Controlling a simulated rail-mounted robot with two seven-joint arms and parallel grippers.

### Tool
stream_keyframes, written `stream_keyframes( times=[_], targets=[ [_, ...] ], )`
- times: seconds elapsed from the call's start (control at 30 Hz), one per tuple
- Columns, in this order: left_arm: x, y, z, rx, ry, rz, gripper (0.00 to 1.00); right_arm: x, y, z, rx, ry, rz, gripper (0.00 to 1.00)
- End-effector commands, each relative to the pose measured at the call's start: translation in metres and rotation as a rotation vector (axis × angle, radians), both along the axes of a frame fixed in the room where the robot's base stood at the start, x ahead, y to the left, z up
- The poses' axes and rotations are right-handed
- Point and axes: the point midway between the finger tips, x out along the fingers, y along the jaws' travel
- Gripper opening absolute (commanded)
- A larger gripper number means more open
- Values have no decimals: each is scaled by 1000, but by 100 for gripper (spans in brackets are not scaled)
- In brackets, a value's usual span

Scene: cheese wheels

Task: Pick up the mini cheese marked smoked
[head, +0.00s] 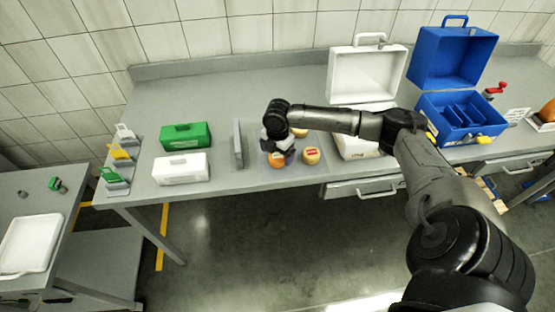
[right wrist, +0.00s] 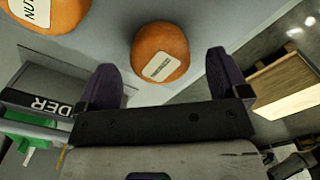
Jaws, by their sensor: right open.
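Mini cheeses stand together on a mat (head: 293,181) on the bench. In the head view there is an orange one (head: 276,161), a paler one with a red label (head: 312,157) and another pale one (head: 300,132) behind. My right gripper (head: 280,150) is over the group and partly hides it. In the right wrist view, the open, empty right gripper (right wrist: 161,62) has an orange cheese (right wrist: 160,52) ahead between its fingertips; its label is too small to read. A second orange cheese (right wrist: 58,12) there has a label showing "NUT". I cannot tell which is smoked. My left gripper is out of view.
A grey upright divider (head: 238,143) stands left of the cheeses, with green (head: 186,136) and white (head: 181,168) boxes beyond. Open white (head: 366,75) and blue (head: 452,58) cases stand to the right. The bench's front edge lies close in front of the cheeses.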

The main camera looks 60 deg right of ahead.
Motion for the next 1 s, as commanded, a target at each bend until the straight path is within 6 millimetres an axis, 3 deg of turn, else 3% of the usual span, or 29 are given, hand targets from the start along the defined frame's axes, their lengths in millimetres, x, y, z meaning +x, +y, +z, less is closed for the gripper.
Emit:
stream_keyframes(
  times=[0.17, 0.43, 1.0],
  targets=[
    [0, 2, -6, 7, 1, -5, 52, -1, 1, -24, 1, 2, 0, 93],
    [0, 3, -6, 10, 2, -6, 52, 0, 0, -27, -1, 1, 0, 92],
    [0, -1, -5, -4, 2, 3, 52, 0, 0, -26, -1, 1, 0, 38]
  ],
)
